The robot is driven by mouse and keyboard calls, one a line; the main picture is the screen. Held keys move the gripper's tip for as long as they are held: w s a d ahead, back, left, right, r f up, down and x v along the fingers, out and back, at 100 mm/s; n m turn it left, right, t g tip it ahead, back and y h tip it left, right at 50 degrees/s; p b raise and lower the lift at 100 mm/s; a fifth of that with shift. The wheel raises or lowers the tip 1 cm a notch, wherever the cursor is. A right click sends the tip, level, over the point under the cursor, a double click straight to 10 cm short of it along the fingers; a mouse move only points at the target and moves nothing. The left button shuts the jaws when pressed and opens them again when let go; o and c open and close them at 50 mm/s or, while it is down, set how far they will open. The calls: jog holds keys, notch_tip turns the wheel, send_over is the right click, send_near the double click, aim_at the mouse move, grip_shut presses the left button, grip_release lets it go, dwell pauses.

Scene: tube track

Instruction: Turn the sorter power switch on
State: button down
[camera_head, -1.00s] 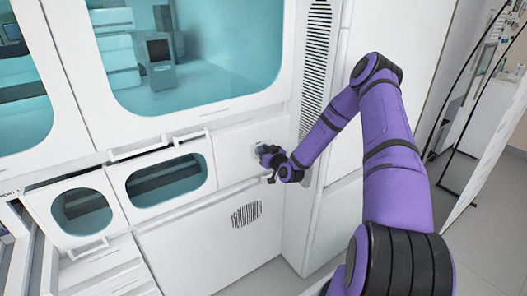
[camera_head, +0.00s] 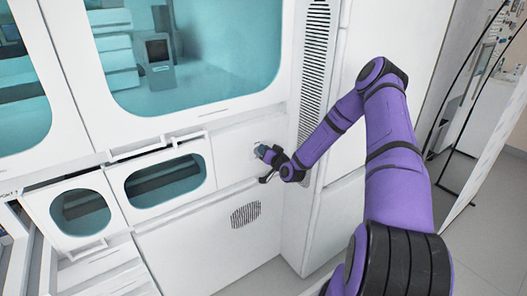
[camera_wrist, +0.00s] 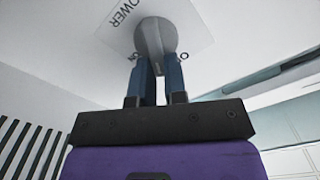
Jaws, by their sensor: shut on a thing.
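The power switch is a grey rotary knob (camera_wrist: 155,38) on a pale plate (camera_wrist: 118,40) marked "POWER" in the wrist view. An "O" mark shows to the right of the knob, and another small mark to its left is hard to read. My gripper (camera_wrist: 159,66) has its two dark blue fingers closed on the lower part of the knob. The knob's narrow end lies between the fingertips. In the head view my gripper (camera_head: 264,158) is at the white front panel, and the switch (camera_head: 257,146) is mostly hidden behind it.
A white panel (camera_head: 232,150) surrounds the switch. A tall vent grille (camera_head: 316,70) stands to the right, and a small vent (camera_head: 246,214) sits below. Windowed drawers (camera_head: 166,182) with protruding handles are on the left. Open floor lies to the right.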

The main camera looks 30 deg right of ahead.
jog(key=m, duration=0.4)
jog(key=f+m, duration=0.1)
jog(key=m, duration=0.2)
jog(key=d+m, duration=0.1)
jog(key=m, duration=0.3)
jog(key=shift+f+m, duration=0.3)
jog(key=shift+f, duration=0.05)
dwell(0.4)
jog(key=c, duration=1.2)
grip_release()
jog(key=shift+o, duration=0.2)
jog(key=s, duration=1)
jog(key=shift+s+d, duration=0.2)
jog(key=shift+s, duration=0.2)
